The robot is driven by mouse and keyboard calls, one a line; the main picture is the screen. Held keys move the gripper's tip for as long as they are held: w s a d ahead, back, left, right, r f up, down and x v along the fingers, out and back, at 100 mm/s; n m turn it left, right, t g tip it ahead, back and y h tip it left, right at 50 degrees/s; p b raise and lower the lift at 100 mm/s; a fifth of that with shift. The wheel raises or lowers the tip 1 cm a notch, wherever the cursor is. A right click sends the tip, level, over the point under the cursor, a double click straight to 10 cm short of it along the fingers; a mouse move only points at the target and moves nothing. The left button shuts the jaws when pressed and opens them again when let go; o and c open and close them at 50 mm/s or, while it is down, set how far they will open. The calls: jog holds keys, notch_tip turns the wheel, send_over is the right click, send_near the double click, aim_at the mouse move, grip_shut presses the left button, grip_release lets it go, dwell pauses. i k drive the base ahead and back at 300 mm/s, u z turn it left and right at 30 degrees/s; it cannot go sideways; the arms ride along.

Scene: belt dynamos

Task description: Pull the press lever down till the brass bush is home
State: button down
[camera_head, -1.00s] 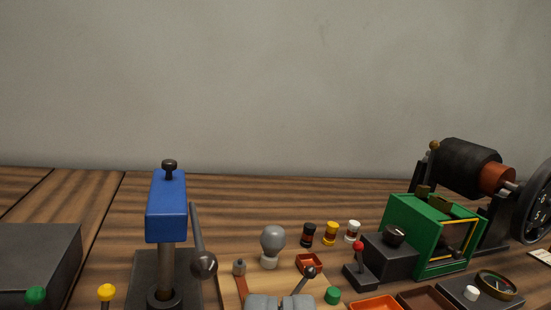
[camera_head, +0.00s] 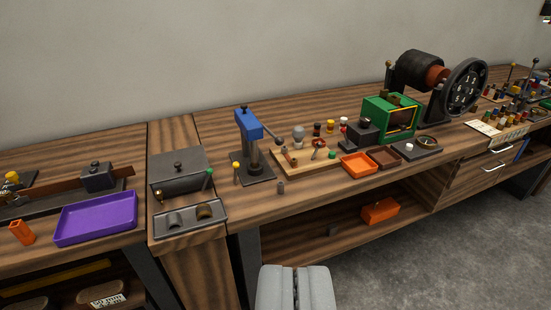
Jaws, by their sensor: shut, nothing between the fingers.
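The press (camera_head: 248,125) with its blue head stands on a dark base plate at the middle of the bench. Its lever (camera_head: 271,135) slopes down to the right from the head and ends in a dark ball knob (camera_head: 281,142). A dark round ram and seat show below the head. I cannot make out the brass bush at this size. My gripper (camera_head: 297,270) is at the bottom centre, its grey fingers shut and empty. In the picture it is well below the press, in front of the bench edge, and apart from the lever.
A wooden board (camera_head: 300,167) with small tools lies right of the press, near an orange tray (camera_head: 357,163). Left are a dark box (camera_head: 178,169) and purple tray (camera_head: 96,217). Floor (camera_head: 400,262) is clear at right.

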aim_at(279, 140)
jog(key=z, duration=0.45)
jog(key=i, duration=1)
jog(key=u, duration=0.15)
